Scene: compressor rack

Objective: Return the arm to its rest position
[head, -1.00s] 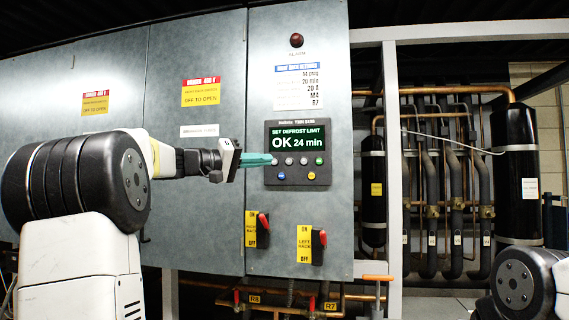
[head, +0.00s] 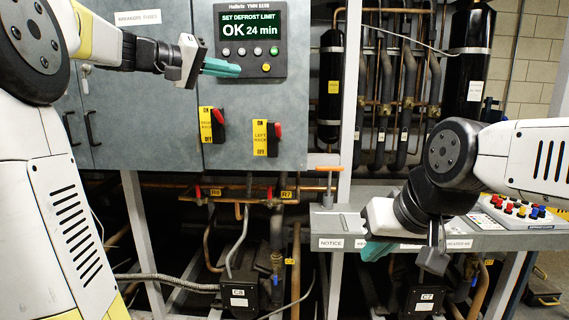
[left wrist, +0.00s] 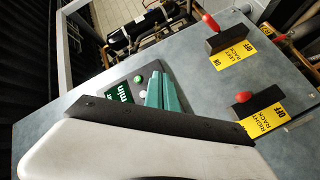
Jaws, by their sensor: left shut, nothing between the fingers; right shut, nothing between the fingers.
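My left gripper (head: 222,68) is shut and empty. Its teal fingertips are just in front of the lower left of the defrost controller (head: 250,68), whose screen reads "SET DEFROST LIMIT OK 24 min". In the left wrist view the teal fingers (left wrist: 163,92) cover part of the controller (left wrist: 140,84); whether they touch it I cannot tell. My right gripper (head: 376,250) is shut and empty, low at the right in front of the shelf.
Below the controller are the right rack switch (head: 212,124) and left rack switch (head: 266,137), both with red handles. A grey shelf (head: 335,228) with a box of coloured buttons (head: 525,212) stands at the right. Copper pipes run below and behind.

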